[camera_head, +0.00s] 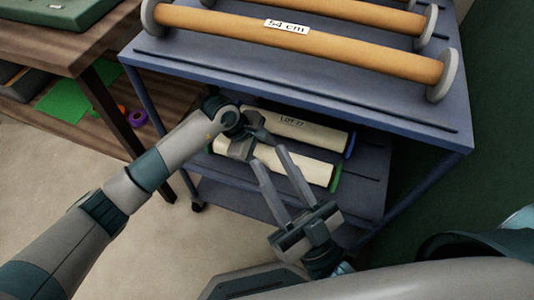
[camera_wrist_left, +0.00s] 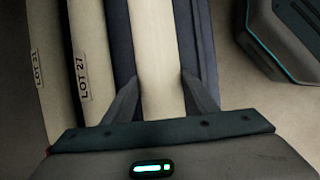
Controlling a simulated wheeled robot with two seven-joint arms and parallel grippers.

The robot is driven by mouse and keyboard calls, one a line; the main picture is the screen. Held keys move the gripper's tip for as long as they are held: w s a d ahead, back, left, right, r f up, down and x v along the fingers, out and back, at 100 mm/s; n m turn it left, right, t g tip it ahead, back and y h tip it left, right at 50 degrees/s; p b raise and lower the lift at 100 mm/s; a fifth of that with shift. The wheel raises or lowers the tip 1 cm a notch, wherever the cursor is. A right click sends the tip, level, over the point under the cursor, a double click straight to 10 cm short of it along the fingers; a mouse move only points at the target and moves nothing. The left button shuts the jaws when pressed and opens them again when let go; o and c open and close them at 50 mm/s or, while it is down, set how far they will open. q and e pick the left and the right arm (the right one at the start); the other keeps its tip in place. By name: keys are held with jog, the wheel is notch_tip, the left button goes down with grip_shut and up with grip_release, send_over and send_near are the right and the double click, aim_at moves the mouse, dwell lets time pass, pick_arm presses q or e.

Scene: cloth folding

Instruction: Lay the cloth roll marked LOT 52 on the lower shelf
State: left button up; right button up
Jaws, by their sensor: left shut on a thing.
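No label shows on the held roll. I cannot tell whether it touches the shelf. A roll marked LOT 27 (camera_head: 315,133), with a blue end, lies behind it. My right gripper (camera_head: 269,158) is open and empty, in front of the held roll.
A roll marked LOT 31 (camera_wrist_left: 40,50) lies beyond LOT 27. The blue cart's top shelf (camera_head: 300,82) carries several brown rollers, one labelled 54 cm (camera_head: 350,55), above the lower shelf. A wooden table (camera_head: 85,40) stands at the left.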

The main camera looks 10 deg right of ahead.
pick_arm(q)
jog(key=shift+f+b, duration=0.3)
jog(key=shift+f, duration=0.05)
pick_arm(e)
jog(key=shift+f, duration=0.35)
pick_arm(q)
jog(key=o, duration=1.6)
jog(key=shift+c, duration=0.2)
pick_arm(e)
jog(key=shift+r, duration=0.1)
pick_arm(q)
jog(key=p+v, duration=0.1)
jog(key=v, duration=0.5)
jog(key=shift+a+r, duration=0.1)
jog(key=shift+r, duration=0.1)
jog(key=shift+a+r, duration=0.25)
jog(key=shift+r, duration=0.25)
pick_arm(e)
jog(key=shift+s+a+g, duration=0.15)
jog(key=shift+a+g, duration=0.05)
jog(key=shift+g, duration=0.1)
